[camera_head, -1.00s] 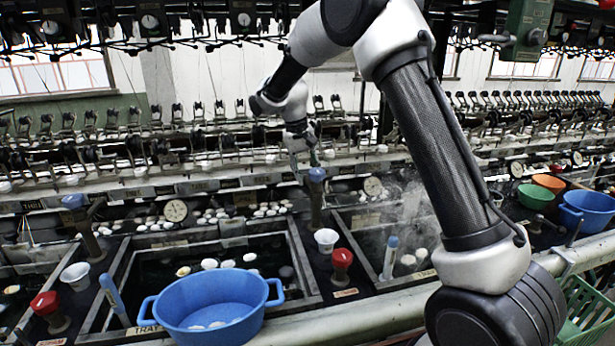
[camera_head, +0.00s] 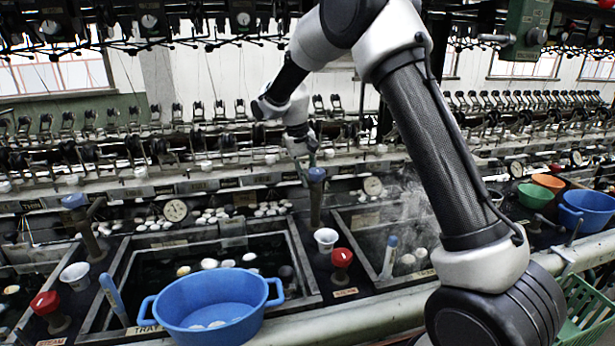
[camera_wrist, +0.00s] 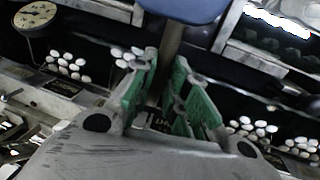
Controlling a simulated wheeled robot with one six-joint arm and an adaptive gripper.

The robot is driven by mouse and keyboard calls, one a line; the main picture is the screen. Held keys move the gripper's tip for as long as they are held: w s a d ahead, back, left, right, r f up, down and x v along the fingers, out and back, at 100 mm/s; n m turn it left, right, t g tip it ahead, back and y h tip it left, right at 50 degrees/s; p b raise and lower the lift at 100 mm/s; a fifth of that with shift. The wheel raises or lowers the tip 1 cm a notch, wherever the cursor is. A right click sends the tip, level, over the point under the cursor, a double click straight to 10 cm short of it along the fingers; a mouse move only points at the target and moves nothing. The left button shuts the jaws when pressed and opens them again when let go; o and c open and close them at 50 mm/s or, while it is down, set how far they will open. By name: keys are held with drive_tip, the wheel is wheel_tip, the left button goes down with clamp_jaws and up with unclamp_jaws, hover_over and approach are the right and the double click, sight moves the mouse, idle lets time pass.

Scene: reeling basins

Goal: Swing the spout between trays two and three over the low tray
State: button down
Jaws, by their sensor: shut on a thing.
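The spout is a grey post (camera_head: 316,205) with a blue cap (camera_head: 316,174), standing upright on the divider between two trays in the head view. My gripper (camera_head: 306,170) is at the back of its top, partly hidden. In the wrist view, its green-padded fingers (camera_wrist: 168,100) are shut on the spout's grey pipe (camera_wrist: 172,45), just below the blue cap (camera_wrist: 190,8). The left tray (camera_head: 117,275) holds dark water and several white cocoons. The right tray (camera_head: 362,250) has steam and a few cocoons. I cannot tell which water is lower.
A blue basin (camera_head: 165,312) sits over the left tray's front edge. A white cup (camera_head: 326,238) and red knob (camera_head: 342,258) stand in front of the spout. Another blue-capped spout (camera_head: 75,202) stands at left. Coloured bowls (camera_head: 586,205) are at far right.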

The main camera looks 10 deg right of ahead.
drive_tip(key=s+d+m+g+y, duration=0.2)
drive_tip(key=s+d+m, duration=0.5)
drive_tip(key=m, duration=1.1)
drive_tip(key=shift+s+d, duration=0.25)
drive_tip(key=shift+d, duration=0.35)
drive_tip(key=c, duration=1.4)
unclamp_jaws()
drive_tip(key=r, duration=0.3)
drive_tip(key=w+r, duration=0.1)
drive_tip(key=r, duration=0.3)
drive_tip(key=shift+w+r, duration=0.2)
